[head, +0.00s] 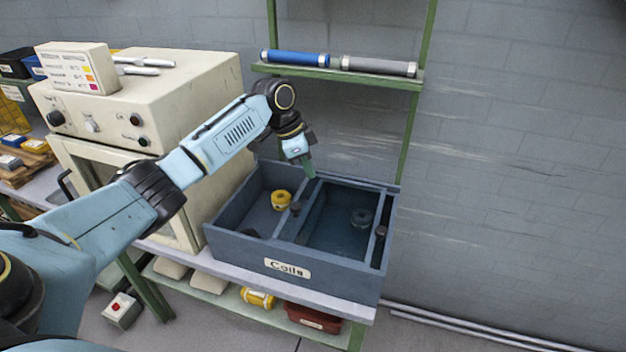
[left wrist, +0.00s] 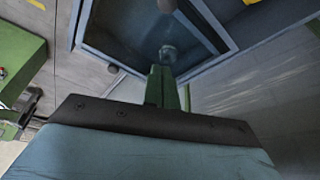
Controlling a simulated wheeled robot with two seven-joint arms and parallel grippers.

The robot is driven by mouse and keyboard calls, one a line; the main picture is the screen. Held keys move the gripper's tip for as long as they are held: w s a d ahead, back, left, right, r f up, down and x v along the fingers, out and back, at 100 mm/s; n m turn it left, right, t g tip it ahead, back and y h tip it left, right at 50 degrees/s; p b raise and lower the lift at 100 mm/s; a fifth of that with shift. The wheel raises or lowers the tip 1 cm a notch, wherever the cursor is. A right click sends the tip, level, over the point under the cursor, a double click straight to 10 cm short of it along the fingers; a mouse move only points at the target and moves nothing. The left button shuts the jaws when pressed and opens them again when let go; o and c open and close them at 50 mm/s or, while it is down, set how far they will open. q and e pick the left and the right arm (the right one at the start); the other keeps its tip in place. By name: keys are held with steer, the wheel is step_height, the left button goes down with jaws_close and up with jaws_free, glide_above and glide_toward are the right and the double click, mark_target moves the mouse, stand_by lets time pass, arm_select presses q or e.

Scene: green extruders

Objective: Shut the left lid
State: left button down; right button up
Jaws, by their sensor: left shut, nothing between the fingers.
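The blue-grey box labelled "Coils" (head: 235,243) stands on the bench's end and has two compartments. The left compartment is open from above, with a yellow coil (head: 281,200) inside. The right compartment looks covered by a see-through pane (head: 336,235), with a grey-green coil (head: 361,218) below. A dark knob (head: 297,208) stands near the middle divider and another (head: 381,231) at the right edge. I cannot tell whether one or two lids lie there. My left gripper (head: 308,168) is shut and empty above the box's back part, near the divider; its green fingers (left wrist: 161,88) show in the left wrist view.
A cream machine (head: 180,85) stands directly left of the box. A green shelf frame (head: 413,125) rises behind, holding a blue cylinder (head: 295,58) and a grey cylinder (head: 378,66). A lower shelf holds a yellow part (head: 257,298) and a red bin (head: 313,318). The space right of the box is clear.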

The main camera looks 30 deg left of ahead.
arm_select(q)
glide_above(304, 215)
steer(key=w+d, duration=0.1)
steer(key=d, duration=0.1)
step_height(304, 215, down, 4)
steer(key=x, duration=0.4)
steer(key=shift+w+a, duration=0.1)
steer(key=shift+w, duration=0.15)
steer(key=shift+s+a+f+p, duration=0.2)
steer(key=shift+s+a+f, duration=0.15)
steer(key=shift+a, duration=0.2)
steer(key=shift+s+a+f+p, duration=0.15)
steer(key=shift+s+a+f, duration=0.05)
steer(key=shift+s+a, duration=0.3)
steer(key=shift+s+a+f, duration=0.1)
steer(key=shift+s+a, duration=0.2)
steer(key=shift+a, duration=0.1)
arm_select(e)
steer(key=shift+s+a+r, duration=0.1)
steer(key=shift+s+r, duration=0.15)
steer(key=shift+s, duration=0.3)
steer(key=shift+s+a+r, duration=0.1)
steer(key=shift+s+r, duration=0.1)
steer(key=shift+s, duration=0.3)
steer(key=shift+s, duration=0.2)
